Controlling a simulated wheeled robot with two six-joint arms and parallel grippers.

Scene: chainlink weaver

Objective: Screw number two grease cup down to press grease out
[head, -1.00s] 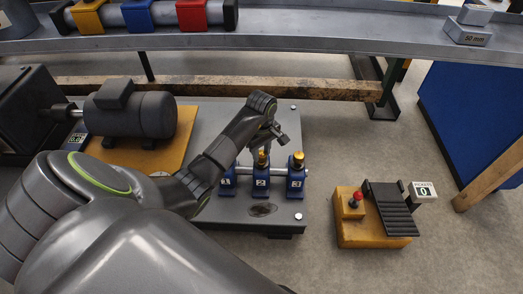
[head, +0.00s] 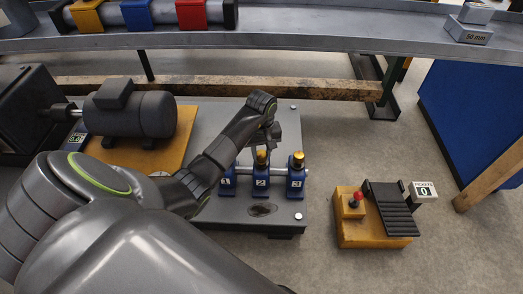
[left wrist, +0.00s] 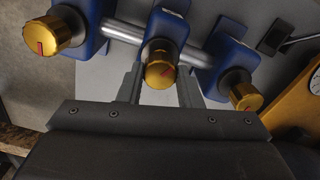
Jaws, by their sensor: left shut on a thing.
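Three blue grease cup bodies numbered 1, 2 and 3 stand in a row on the grey plate. The number two grease cup (head: 261,158) is the middle one, with a brass cap. The cap's far side is hidden. My right gripper is not in view.
Number one grease cup (head: 228,183) and number three grease cup (head: 296,177) stand close on either side, joined by a metal pipe. A dark stain (head: 262,209) lies on the plate in front.

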